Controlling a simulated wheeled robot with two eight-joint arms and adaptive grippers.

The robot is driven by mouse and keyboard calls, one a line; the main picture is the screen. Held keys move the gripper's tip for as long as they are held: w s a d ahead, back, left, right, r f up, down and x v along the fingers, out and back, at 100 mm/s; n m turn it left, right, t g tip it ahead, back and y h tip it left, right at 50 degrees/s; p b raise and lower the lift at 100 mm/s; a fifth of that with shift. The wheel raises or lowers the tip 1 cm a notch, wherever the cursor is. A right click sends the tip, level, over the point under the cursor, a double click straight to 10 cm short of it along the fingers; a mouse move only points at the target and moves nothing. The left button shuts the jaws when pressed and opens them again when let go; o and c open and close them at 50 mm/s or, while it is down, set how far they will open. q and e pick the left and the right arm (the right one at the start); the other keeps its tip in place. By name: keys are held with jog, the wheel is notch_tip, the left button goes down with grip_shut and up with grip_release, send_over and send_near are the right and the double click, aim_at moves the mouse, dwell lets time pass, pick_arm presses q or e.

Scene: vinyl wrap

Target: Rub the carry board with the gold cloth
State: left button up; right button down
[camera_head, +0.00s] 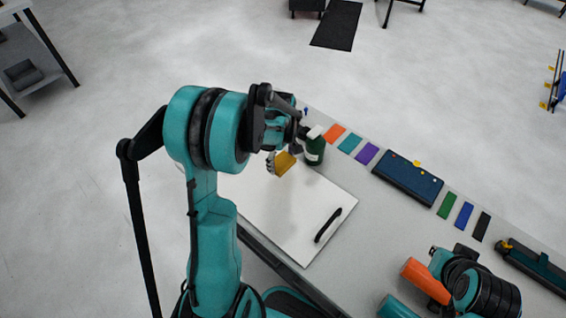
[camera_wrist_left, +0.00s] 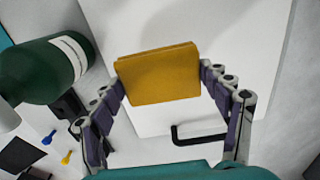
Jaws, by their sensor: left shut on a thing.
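The carry board (camera_head: 262,214) is a white panel with a black handle, lying flat on the grey table; it also shows in the left wrist view (camera_wrist_left: 235,55). The gold cloth (camera_head: 285,163) is a folded yellow pad over the board's far part. In the left wrist view the cloth (camera_wrist_left: 160,75) sits between the fingertips of my left gripper (camera_wrist_left: 162,80), which is shut on it. I cannot tell whether the cloth touches the board. In the head view my arm partly hides the left gripper (camera_head: 277,158).
A dark green bottle (camera_head: 314,147) stands close to the cloth, by the board's far edge. Coloured swatches (camera_head: 366,154) and a dark blue case (camera_head: 408,178) line the table's far edge. An orange cylinder (camera_head: 425,280) is near my right arm.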

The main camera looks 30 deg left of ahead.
pick_arm(q)
jog(key=shift+d+r+p, duration=0.1)
jog(key=shift+r+p, duration=0.5)
jog(key=shift+r, duration=0.65)
